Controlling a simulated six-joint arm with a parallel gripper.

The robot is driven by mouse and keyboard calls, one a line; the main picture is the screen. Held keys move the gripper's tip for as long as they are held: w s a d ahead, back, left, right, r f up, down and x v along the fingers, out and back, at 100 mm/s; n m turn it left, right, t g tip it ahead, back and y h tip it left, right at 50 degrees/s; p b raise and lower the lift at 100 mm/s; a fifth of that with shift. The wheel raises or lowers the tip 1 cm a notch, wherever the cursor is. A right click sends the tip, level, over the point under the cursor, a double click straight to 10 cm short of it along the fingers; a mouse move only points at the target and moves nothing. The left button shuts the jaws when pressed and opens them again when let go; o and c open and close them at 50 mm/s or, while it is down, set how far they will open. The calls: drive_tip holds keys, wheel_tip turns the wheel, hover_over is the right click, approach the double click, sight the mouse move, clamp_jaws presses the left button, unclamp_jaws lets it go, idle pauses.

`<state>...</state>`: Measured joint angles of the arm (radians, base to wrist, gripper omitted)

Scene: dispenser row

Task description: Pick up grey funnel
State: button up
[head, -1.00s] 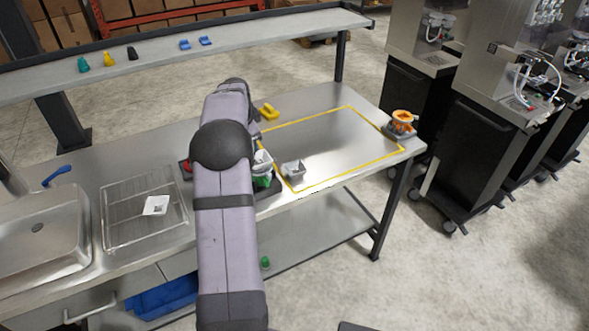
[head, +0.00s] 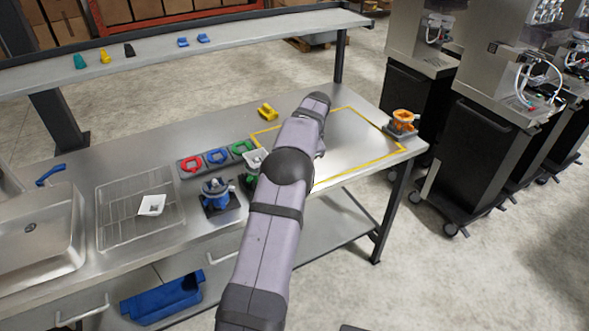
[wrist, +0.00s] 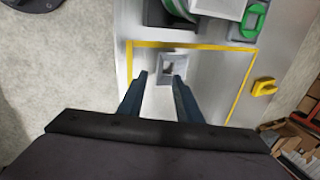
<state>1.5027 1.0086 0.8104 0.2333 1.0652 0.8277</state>
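The grey funnel (wrist: 178,63), with a square rim and a dark opening, sits on the steel table inside the yellow outline in the wrist view. My arm hides it in the head view. My gripper (wrist: 161,77) is open, its two dark fingers apart and empty. The funnel shows between and just beyond the fingertips, slightly nearer the right finger. I cannot tell the height of the fingertips above the table, and no contact is visible.
A pale funnel (head: 257,158) stands just left of my arm, near red (head: 191,163), blue (head: 217,156) and green (head: 242,147) rings. A blue device (head: 215,192) stands left. A yellow piece (head: 267,112) and an orange device (head: 402,121) flank the mostly clear outlined area.

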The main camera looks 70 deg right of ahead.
drive_tip(key=shift+p+x, duration=1.5)
drive_tip(key=shift+x, duration=1.3)
drive_tip(key=shift+a, duration=0.1)
clamp_jaws()
